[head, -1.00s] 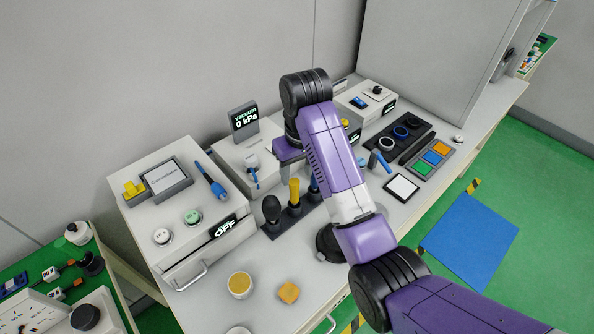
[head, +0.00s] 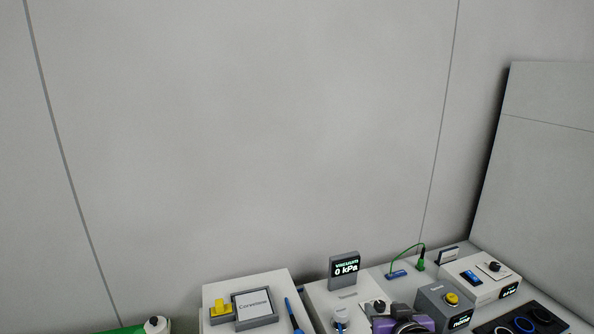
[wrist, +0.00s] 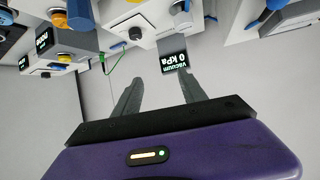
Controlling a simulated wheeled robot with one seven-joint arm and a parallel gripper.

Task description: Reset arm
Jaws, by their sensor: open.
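My gripper (wrist: 160,86) shows in the wrist view with its two grey fingers spread apart and nothing between them. The wrist view looks tilted over, with the bench instruments along its top. In the head view only a purple and black part of my arm (head: 404,323) shows at the bottom edge, and the gripper is not visible there. A grey box with a yellow button (head: 440,304) and a small lit display stands just beyond that arm part.
A vacuum display (head: 345,267) reading 0 kPa stands on the bench; it also shows in the wrist view (wrist: 174,59) beyond the fingers. A white box with a blue switch (head: 472,277) stands at right. A bare grey wall (head: 260,130) fills most of the head view.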

